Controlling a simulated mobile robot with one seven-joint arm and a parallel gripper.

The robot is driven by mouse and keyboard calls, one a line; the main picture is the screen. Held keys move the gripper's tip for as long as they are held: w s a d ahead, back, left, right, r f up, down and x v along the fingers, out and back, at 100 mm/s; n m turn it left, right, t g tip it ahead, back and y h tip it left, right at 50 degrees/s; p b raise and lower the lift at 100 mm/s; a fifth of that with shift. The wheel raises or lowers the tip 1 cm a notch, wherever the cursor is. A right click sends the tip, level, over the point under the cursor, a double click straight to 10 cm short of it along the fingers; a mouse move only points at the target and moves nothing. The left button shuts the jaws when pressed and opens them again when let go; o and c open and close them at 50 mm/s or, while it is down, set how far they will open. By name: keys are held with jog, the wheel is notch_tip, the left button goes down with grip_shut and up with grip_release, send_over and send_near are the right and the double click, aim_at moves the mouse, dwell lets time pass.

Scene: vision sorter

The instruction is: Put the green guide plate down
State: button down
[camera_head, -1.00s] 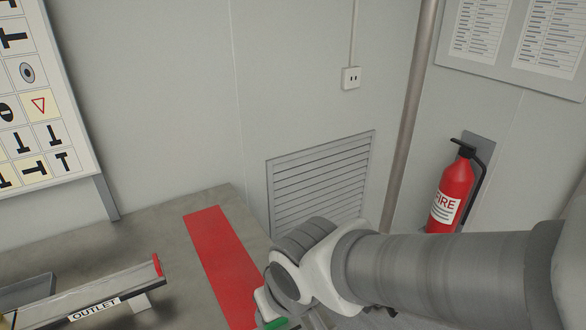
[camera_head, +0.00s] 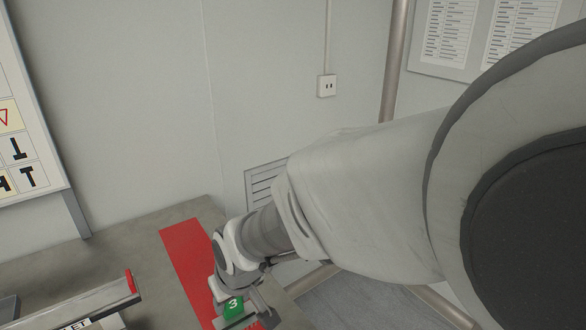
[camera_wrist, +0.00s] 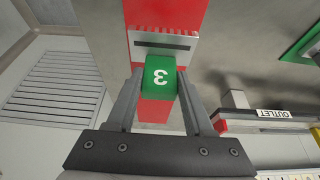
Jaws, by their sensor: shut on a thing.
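The green guide plate (camera_wrist: 159,77) has a green block marked with a white 3 and, at its far side, a pale metal piece with a dark slot. My gripper (camera_wrist: 159,90) is shut on the green block, with one finger on each side. In the head view the green guide plate (camera_head: 233,306) is at the bottom, over the near part of the red strip (camera_head: 187,255) on the grey table. I cannot tell whether the plate touches the strip or hangs above it. My arm hides part of the table's right side.
The outlet chute (camera_head: 85,305) with a red end stands left of the red strip. Another green-edged thing (camera_wrist: 302,45) shows at upper right in the wrist view. A wall vent (camera_wrist: 62,85) is beyond the table edge. The table behind the chute is clear.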

aim_at(235, 312)
jog(key=shift+w+f+b, duration=0.15)
jog(key=shift+f+b, duration=0.5)
jog(key=shift+f, duration=1.35)
jog(key=shift+f, duration=0.2)
jog(key=shift+c, duration=1.4)
grip_release()
jog(key=p+v, duration=0.3)
jog(key=v, duration=0.8)
jog(key=s+d+r+m+h, duration=0.1)
jog(key=s+d+r+m, duration=0.1)
jog(key=d, duration=0.6)
jog(key=s+d+r+m+t+h, duration=0.1)
jog(key=s+d+r+m, duration=0.1)
jog(key=d, duration=0.7)
jog(key=s+d+r+m+t, duration=0.1)
jog(key=d+r+m, duration=0.3)
jog(key=d, duration=0.5)
notch_tip(235, 312, up, 2)
jog(key=shift+s+h, duration=0.4)
jog(key=shift+s, duration=0.25)
